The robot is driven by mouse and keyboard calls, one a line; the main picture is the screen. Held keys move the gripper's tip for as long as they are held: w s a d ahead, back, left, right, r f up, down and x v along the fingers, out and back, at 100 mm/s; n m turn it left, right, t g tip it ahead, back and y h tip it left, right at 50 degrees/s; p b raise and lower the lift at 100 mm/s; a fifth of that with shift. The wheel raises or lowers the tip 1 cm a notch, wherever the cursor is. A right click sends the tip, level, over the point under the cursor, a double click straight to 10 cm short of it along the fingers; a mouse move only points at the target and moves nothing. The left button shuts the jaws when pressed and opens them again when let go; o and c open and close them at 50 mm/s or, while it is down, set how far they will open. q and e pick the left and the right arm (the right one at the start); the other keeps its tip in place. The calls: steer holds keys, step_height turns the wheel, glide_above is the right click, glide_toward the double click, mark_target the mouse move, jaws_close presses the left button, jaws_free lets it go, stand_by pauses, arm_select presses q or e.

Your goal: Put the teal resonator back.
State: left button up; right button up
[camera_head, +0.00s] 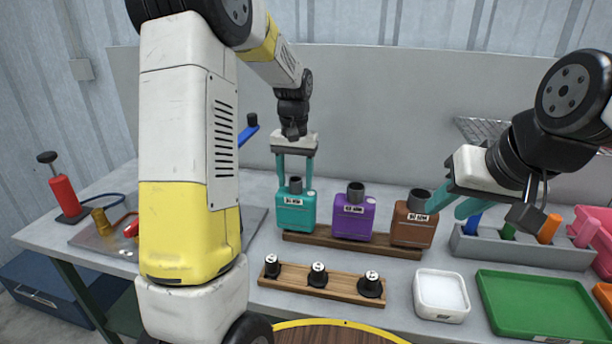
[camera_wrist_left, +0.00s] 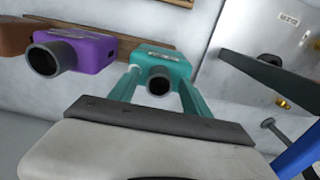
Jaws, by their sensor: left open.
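The teal resonator (camera_head: 296,212) stands upright at the left end of a wooden rack (camera_head: 322,239), left of the purple resonator (camera_head: 353,215) and the brown resonator (camera_head: 412,224). My left gripper (camera_head: 295,183) points down over the teal resonator, its teal fingers on either side of the dark neck. In the left wrist view the teal resonator (camera_wrist_left: 172,66) lies between the open fingers (camera_wrist_left: 158,82). I cannot tell whether the fingers touch it. My right gripper (camera_head: 463,205) hangs at the right, apart from the resonators, with its fingers seen from the side.
A wooden strip with several black knobs (camera_head: 318,277) lies in front of the rack. A white dish (camera_head: 441,295), a green tray (camera_head: 540,305) and a grey holder (camera_head: 520,248) fill the right. A red pump (camera_head: 64,194) and a metal tray (camera_head: 95,232) are at the left.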

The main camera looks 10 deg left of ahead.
arm_select(q)
step_height(320, 180, up, 11)
steer(key=s+d+r+t+h, duration=0.1)
steer(key=s+t, duration=0.5)
steer(key=s, duration=1.8)
steer(key=shift+d+r+h, duration=0.15)
steer(key=shift+d+h, duration=0.45)
